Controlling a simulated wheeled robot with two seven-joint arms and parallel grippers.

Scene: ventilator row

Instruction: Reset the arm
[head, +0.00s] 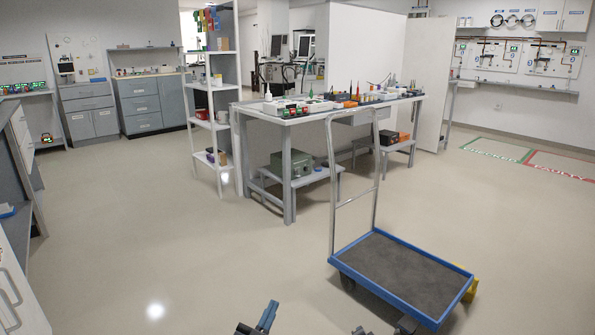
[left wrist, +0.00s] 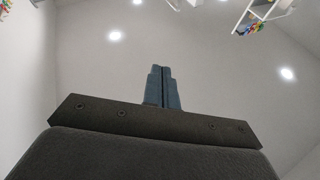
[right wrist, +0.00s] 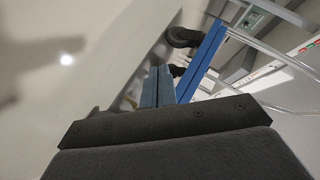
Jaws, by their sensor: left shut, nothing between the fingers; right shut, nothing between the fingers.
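My left gripper (head: 268,317) shows at the bottom of the head view, over bare floor. In the left wrist view its two blue-grey fingers (left wrist: 162,87) are closed together with nothing between them. My right gripper shows in the right wrist view, with its fingers (right wrist: 158,87) together and empty. In the head view only a small tip of it (head: 360,331) shows at the bottom edge. Beyond the right fingers in the right wrist view are a blue cart edge and a dark wheel; I cannot tell how near they are.
A blue-rimmed platform cart (head: 405,275) with an upright metal handle stands at the lower right. A workbench (head: 290,119) with several instruments and a white shelf rack (head: 198,122) stand behind it. Grey cabinets (head: 141,104) line the back left. The floor (head: 140,230) at left is clear.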

